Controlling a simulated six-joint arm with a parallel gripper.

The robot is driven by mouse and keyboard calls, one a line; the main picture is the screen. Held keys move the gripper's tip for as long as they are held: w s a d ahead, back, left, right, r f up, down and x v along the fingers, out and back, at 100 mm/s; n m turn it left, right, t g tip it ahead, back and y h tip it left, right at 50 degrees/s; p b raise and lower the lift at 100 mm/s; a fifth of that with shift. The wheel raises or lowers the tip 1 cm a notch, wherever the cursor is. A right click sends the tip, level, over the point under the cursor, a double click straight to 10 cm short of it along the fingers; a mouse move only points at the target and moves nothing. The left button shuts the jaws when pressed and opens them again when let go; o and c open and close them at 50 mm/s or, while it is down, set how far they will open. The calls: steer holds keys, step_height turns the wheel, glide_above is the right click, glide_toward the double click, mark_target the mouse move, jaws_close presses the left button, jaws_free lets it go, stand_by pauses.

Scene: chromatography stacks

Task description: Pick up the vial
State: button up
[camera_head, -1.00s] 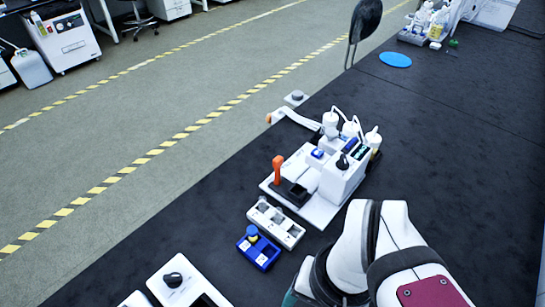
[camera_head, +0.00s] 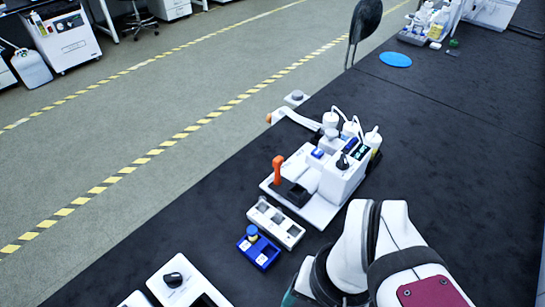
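A small vial with a blue cap (camera_head: 252,231) stands upright in a blue rack (camera_head: 264,258) near the bottom middle of the head view. Its lower part is hidden in the rack. My arm comes in from the bottom right, to the right of the blue rack. My gripper's fingers are not visible; they lie below the picture's bottom edge or behind the arm links. I cannot see whether they hold anything.
A white rack with square wells (camera_head: 290,237) sits just behind the blue rack. Behind it is a white instrument (camera_head: 338,185) with an orange lever (camera_head: 278,170) and white bottles. A white device (camera_head: 176,287) is at the front left. The black bench (camera_head: 450,140) is clear at the right.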

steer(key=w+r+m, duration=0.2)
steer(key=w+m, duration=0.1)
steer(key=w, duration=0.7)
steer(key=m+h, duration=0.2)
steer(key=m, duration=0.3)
glide_above(278, 210)
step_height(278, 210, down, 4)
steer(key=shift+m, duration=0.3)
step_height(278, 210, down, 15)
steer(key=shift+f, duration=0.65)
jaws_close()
